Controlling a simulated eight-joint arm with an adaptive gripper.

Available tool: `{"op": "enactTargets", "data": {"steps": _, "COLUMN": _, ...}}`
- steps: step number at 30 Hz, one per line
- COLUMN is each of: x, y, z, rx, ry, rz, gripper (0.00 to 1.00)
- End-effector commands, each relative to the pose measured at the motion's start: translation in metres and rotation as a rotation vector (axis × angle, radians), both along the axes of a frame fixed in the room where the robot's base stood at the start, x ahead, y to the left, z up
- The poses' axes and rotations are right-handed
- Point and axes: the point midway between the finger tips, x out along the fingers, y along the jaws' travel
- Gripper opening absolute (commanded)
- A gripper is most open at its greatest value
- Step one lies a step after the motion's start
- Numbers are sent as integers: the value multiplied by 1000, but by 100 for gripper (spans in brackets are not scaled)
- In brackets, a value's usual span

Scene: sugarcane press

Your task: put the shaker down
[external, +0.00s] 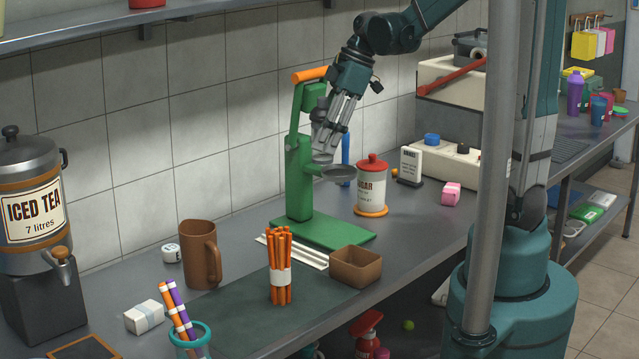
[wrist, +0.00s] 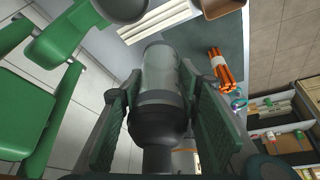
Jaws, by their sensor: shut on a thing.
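The shaker (wrist: 162,82) is a grey, partly see-through cylinder with a dark end, seen in the wrist view between the two finger pads. My gripper (wrist: 160,76) is shut on its sides. In the external view my gripper (external: 335,130) is above the counter, just right of the green press's upright. The shaker is hard to make out there among the fingers and the press's metal parts. It is clear of the counter (external: 240,222).
The green press (external: 299,175) stands close on the left, its round grey cup (external: 339,171) just below my gripper. A sugar jar (external: 371,188), brown box (external: 355,268), orange sticks (external: 280,268) and brown mug (external: 199,257) stand around. Bare counter lies right of the press base.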

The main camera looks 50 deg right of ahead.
Motion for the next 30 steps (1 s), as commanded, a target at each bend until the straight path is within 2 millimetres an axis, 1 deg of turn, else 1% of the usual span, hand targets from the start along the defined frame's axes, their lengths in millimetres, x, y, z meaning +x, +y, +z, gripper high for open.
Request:
{"op": "enactTargets", "data": {"steps": 1, "x": -1, "y": 11, "z": 2, "rx": 0, "ry": 0, "rz": 8, "gripper": 14}}
{"op": "enactTargets", "data": {"steps": 3, "x": -3, "y": 24, "z": 1, "rx": 0, "ry": 1, "rz": 13, "gripper": 14}}
{"op": "enactTargets", "data": {"steps": 12, "x": -16, "y": 78, "z": 0, "rx": 0, "ry": -1, "rz": 38, "gripper": 14}}
{"op": "enactTargets", "data": {"steps": 23, "x": -36, "y": 138, "z": -1, "rx": 0, "ry": -1, "rz": 69, "gripper": 14}}
{"op": "enactTargets", "data": {"steps": 30, "x": -54, "y": 176, "z": 0, "rx": -1, "ry": -3, "rz": 92, "gripper": 14}}
